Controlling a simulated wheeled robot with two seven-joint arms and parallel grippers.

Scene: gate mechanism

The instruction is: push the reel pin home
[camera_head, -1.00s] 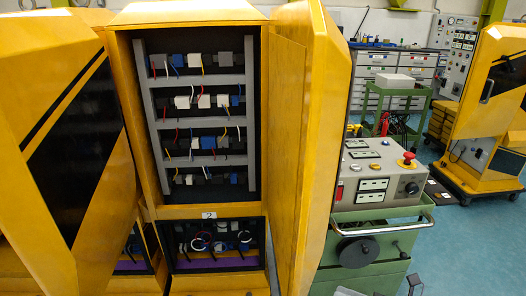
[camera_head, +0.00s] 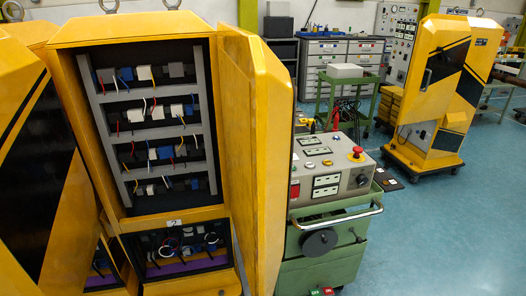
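A round dark reel (camera_head: 319,242) is on the front of the green cart (camera_head: 340,270), below its metal handle bar. A small dark knob or pin end (camera_head: 360,237) sticks out to the right of the reel; I cannot tell whether it is the reel pin or how far in it sits. Neither of my grippers is in view.
An open yellow cabinet (camera_head: 255,150) with wired shelves stands left of the cart, its door beside the cart. A grey control panel (camera_head: 330,170) with a red button tops the cart. Another yellow cabinet (camera_head: 425,90) stands at the back right. Blue floor (camera_head: 450,230) is clear at the right.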

